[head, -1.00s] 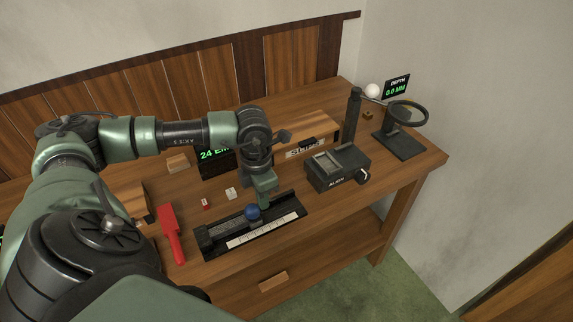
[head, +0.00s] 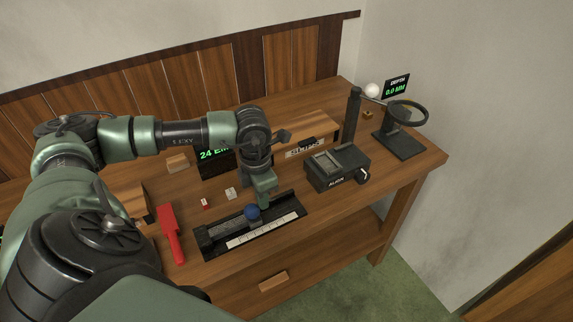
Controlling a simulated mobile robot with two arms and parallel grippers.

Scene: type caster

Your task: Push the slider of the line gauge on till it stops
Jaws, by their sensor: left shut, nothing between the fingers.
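The line gauge (head: 211,245) is a black tray with a white scale strip (head: 262,230), lying near the front edge of the table. Its slider has a blue ball knob (head: 252,212) and stands around the middle of the gauge. My left gripper (head: 264,203) points down just to the right of the knob, shut and empty. Whether it touches the knob cannot be told. My right gripper is not in view.
A red-handled tool (head: 171,236) lies left of the gauge. Behind are small blocks (head: 230,193) and a display (head: 213,162). A black device (head: 338,168) stands right of the gauge, with a magnifier stand (head: 400,140) beyond it.

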